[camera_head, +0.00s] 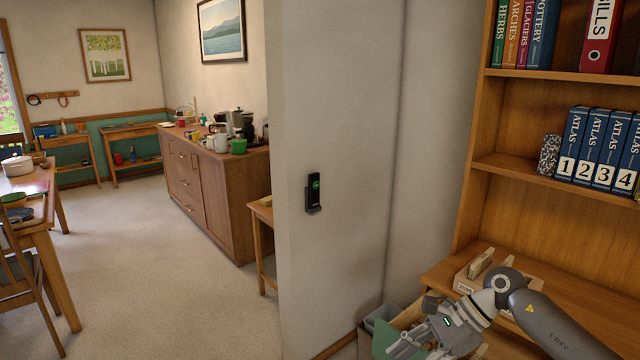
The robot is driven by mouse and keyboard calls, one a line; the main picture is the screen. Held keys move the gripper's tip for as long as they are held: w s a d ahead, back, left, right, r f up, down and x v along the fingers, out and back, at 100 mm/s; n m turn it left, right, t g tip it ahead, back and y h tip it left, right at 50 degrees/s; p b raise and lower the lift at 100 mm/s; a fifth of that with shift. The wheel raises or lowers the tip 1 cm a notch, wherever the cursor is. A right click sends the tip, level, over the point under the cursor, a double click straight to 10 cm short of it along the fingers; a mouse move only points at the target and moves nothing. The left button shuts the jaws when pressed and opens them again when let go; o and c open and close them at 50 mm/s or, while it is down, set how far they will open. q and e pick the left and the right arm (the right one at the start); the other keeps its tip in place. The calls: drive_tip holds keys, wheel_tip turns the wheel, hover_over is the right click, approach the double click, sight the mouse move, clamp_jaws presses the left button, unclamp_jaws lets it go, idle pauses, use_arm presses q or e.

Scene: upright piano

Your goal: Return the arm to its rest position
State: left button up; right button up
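My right arm (555,322) comes in from the lower right, bent at a grey and white joint. It reaches left and down in front of the wooden shelf unit (590,222). My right gripper (418,350) is at the bottom edge of the view, pointing down and left. Its fingers look spread apart, with nothing seen held between them. It overlaps a green surface (384,336) at the bottom; whether they touch cannot be told. My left arm and gripper are not in view.
A wall end (340,120) with a black wall device (314,192) stands at centre. A wooden box (487,268) lies on the lower shelf by my arm. A grey bin (382,316) is low beside the wall. Open floor (160,250) lies left, with a sideboard (205,192) behind.

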drive_tip(key=w+a+f+m+t+y, duration=0.25)
drive_tip(key=f+m+t, duration=0.3)
drive_tip(key=m, duration=0.45)
drive_tip(key=w+a+f+m+t+y, duration=0.2)
drive_tip(key=w+f+m+t+y, duration=0.15)
drive_tip(key=f+m, duration=0.5)
drive_tip(key=s+d+f+m+t+h, duration=0.1)
drive_tip(key=s+d+f+m+h, duration=0.15)
drive_tip(key=f+m, duration=0.4)
drive_tip(key=s+d+f+m+t+h, duration=0.2)
drive_tip(key=d+f+m+h, duration=0.15)
drive_tip(key=f+m, duration=0.3)
drive_tip(key=s+d+f+m+t+h, duration=0.1)
drive_tip(key=s+d+f+m+h, duration=0.2)
drive_tip(key=f+m, duration=0.4)
drive_tip(key=s+d+f+m+g+h, duration=0.2)
drive_tip(key=s+f+m+g, duration=0.15)
drive_tip(key=s+f, duration=0.6)
drive_tip(key=s+d+f+m+g+h, duration=0.25)
drive_tip(key=s+f+m, duration=0.25)
drive_tip(key=s+f, duration=0.4)
drive_tip(key=s+a+f+m+g, duration=0.1)
drive_tip(key=s+f+m+g, duration=0.1)
drive_tip(key=s, duration=1.1)
drive_tip(key=s+a+f+m+g+h, duration=0.1)
drive_tip(key=s+f+m+g, duration=0.2)
drive_tip(key=s, duration=1.1)
drive_tip(key=shift+f+m, duration=0.45)
drive_tip(key=shift+m, duration=0.45)
